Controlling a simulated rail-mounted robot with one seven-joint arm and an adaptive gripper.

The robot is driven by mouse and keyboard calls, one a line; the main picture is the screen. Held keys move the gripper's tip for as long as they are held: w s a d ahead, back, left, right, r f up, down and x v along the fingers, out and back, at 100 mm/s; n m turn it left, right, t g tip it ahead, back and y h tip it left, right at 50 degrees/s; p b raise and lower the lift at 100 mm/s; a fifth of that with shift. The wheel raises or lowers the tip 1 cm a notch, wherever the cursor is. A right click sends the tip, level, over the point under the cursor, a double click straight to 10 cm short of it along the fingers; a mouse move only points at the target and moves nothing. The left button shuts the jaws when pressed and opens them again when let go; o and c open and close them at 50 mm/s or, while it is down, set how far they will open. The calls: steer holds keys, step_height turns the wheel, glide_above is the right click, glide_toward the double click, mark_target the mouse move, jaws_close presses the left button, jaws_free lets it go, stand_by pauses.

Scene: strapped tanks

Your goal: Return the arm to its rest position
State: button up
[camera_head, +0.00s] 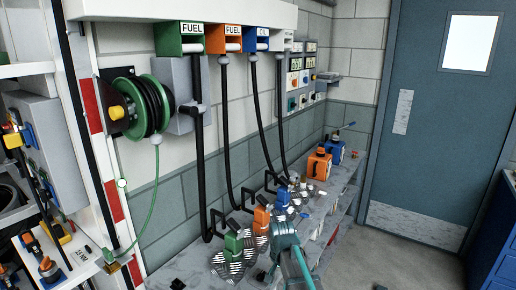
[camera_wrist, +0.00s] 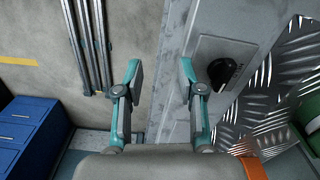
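My gripper (camera_wrist: 160,74) shows in the wrist view with its two teal and grey fingers apart. The gap between the fingertips is empty, with the metal bench edge (camera_wrist: 174,85) seen behind it. A black rotary knob (camera_wrist: 221,72) on a grey panel lies just right of the right finger, and I cannot tell the distance. In the head view, my teal and grey arm (camera_head: 288,240) reaches over the bench at bottom centre, near the green tank (camera_head: 234,242) and the orange tank (camera_head: 262,217). The fingertips cannot be made out there.
Dark hoses (camera_head: 228,130) hang from the FUEL and OIL holders. A green hose reel (camera_head: 148,105) is on the left. Orange (camera_head: 319,163) and blue (camera_head: 337,151) containers stand farther along the bench. Blue drawers (camera_head: 492,245) stand right; open floor (camera_head: 400,265) lies between.

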steer(key=s+d+f+n, duration=0.2)
steer(key=s+d+f, duration=0.3)
steer(key=s+f, duration=0.4)
steer(key=s+d+f+n, duration=0.3)
steer(key=s+d+f, duration=0.2)
steer(key=s+f, duration=0.4)
steer(key=s+f+g, duration=0.3)
steer(key=s+f, duration=0.4)
steer(key=s, duration=0.6)
steer(key=s+f+g, duration=0.3)
steer(key=s+f, duration=0.5)
steer(key=s, duration=0.5)
steer(key=shift+s+a+f+g, duration=0.15)
steer(key=shift+s+f+g, duration=0.05)
steer(key=shift+s+g, duration=0.2)
